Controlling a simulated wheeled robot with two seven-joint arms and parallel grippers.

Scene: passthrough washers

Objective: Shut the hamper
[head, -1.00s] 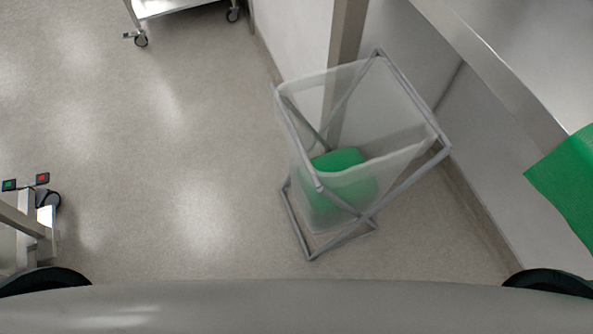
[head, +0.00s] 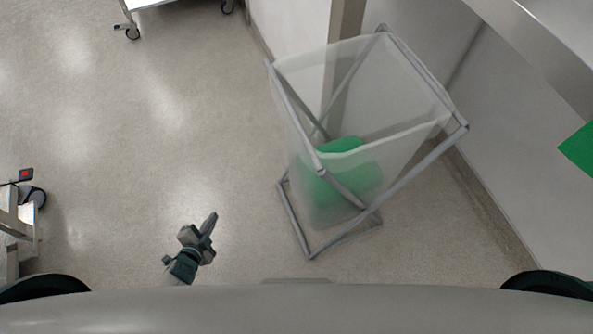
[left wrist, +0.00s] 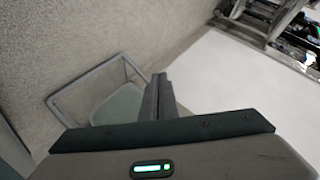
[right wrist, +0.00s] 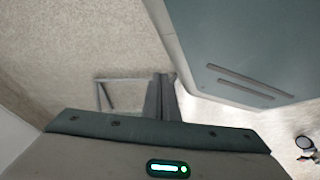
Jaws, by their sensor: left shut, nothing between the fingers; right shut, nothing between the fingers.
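The hamper (head: 318,165) is a folding grey tube frame with a translucent bag, standing on the floor right of centre in the head view. Its top is open, and a green bundle (head: 345,180) lies inside. My left gripper (head: 211,222) is shut and empty, low in the head view, to the left of the hamper and apart from it. In the left wrist view, the shut left fingers (left wrist: 157,85) show in front of part of a grey frame and a pale bag. My right gripper (right wrist: 163,85) is shut in the right wrist view and outside the head view.
A wall and post (head: 343,25) stand right behind the hamper. A steel counter (head: 535,40) with green cloth (head: 580,150) runs along the right. A wheeled cart (head: 135,8) is at the top left, another stand (head: 20,215) at the left edge.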

